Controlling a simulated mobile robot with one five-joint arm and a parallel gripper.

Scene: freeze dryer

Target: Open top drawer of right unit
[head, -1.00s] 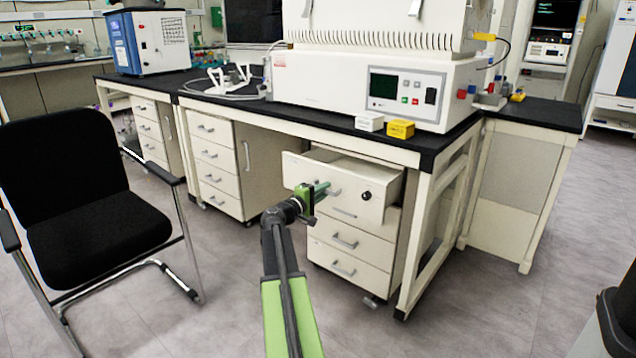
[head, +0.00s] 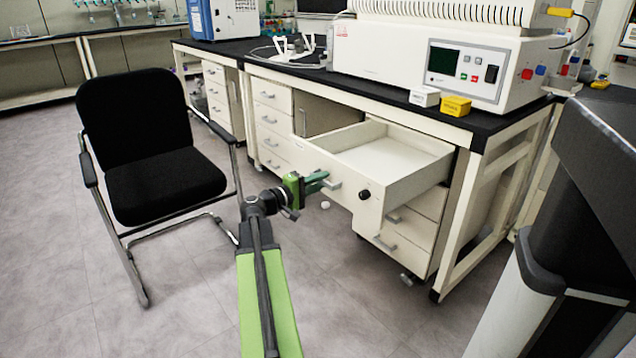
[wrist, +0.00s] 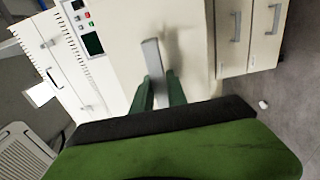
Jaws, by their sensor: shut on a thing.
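The right unit is a cream drawer cabinet (head: 425,200) under the black bench top. Its top drawer (head: 345,195) is pulled far out, and its inside shows empty. A round black lock sits on the drawer front, right of the handle. My gripper (head: 318,181) is at the drawer's handle (head: 334,184), its green fingers shut on it. In the wrist view the fingers (wrist: 160,92) meet the pale bar handle (wrist: 153,60) on the drawer front. The lower drawers of the unit are closed.
A black chair (head: 150,150) stands at the left, near my arm. A white instrument (head: 440,65), a small white box (head: 424,96) and a yellow box (head: 456,106) are on the bench.

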